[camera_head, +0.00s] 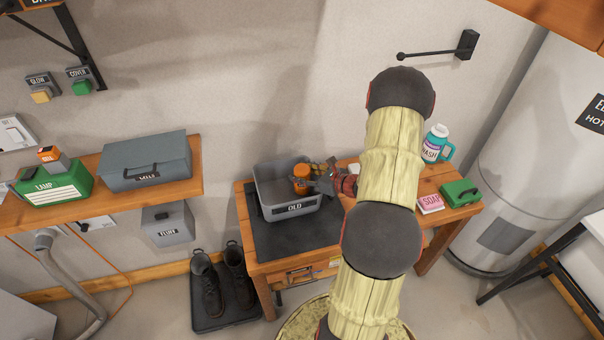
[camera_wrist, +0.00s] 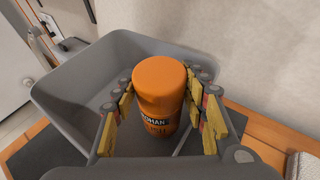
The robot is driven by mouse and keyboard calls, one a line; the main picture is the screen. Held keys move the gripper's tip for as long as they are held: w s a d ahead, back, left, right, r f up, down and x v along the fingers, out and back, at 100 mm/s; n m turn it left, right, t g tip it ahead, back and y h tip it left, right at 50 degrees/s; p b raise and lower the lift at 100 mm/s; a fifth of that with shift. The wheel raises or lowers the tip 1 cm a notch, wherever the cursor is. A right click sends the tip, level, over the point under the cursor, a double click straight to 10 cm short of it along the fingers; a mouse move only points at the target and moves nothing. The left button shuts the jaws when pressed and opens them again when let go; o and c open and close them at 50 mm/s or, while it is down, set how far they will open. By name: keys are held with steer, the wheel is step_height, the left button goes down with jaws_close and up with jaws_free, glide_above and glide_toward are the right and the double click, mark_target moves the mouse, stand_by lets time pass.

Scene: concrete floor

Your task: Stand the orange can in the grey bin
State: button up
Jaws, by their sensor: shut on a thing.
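The orange can (camera_head: 301,172) is upright inside the outline of the grey bin (camera_head: 291,211), near its right side. In the wrist view the orange can (camera_wrist: 158,84) shows an orange lid and a dark label band. My gripper (camera_head: 322,182) comes from the right, with its fingers on both sides of the can, shut on it. In the wrist view my gripper (camera_wrist: 160,112) has yellow pads flanking the can, and the grey bin (camera_wrist: 72,88) surrounds it. I cannot tell whether the can's base touches the bin's floor.
The bin, labelled OLD, stands on a dark mat (camera_head: 262,236) on a wooden bench (camera_head: 405,206). A pink SOAP box (camera_head: 430,204), a green case (camera_head: 461,192) and a teal WASH jug (camera_head: 434,146) stand to the right. A shelf (camera_head: 190,183) with boxes is at left.

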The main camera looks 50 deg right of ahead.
steer(key=shift+f, duration=0.25)
steer(key=o, duration=1)
steer(key=shift+o, duration=0.2)
steer(key=shift+r, duration=0.1)
